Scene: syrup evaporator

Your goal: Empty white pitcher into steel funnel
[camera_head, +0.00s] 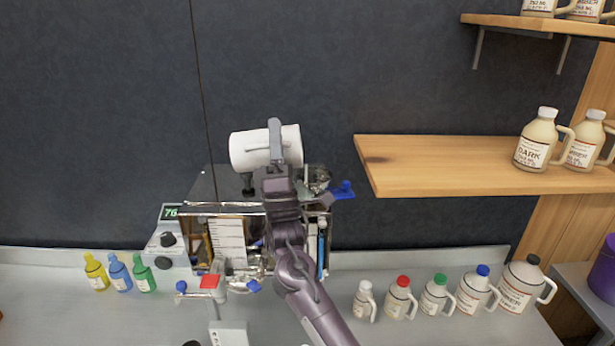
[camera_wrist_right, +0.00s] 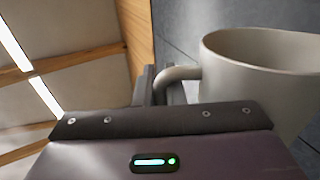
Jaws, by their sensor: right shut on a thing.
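The white pitcher (camera_head: 246,150) is tipped onto its side in the air above the steel evaporator (camera_head: 205,190). My right gripper (camera_head: 276,165) is shut on the pitcher's handle, which faces me. In the right wrist view the pitcher (camera_wrist_right: 265,85) fills the right side, its rim and part of its inner wall showing, with the handle between the fingers (camera_wrist_right: 160,88). No contents or stream can be seen. I cannot make out the steel funnel for certain; a small shiny steel part (camera_head: 319,181) shows right of my wrist. My left gripper is not in view.
A blue-handled valve (camera_head: 343,190) sticks out at the evaporator's right. Several capped jugs (camera_head: 435,294) stand on the counter at right, and small coloured bottles (camera_head: 120,272) at left. A wooden shelf (camera_head: 430,165) juts out at right.

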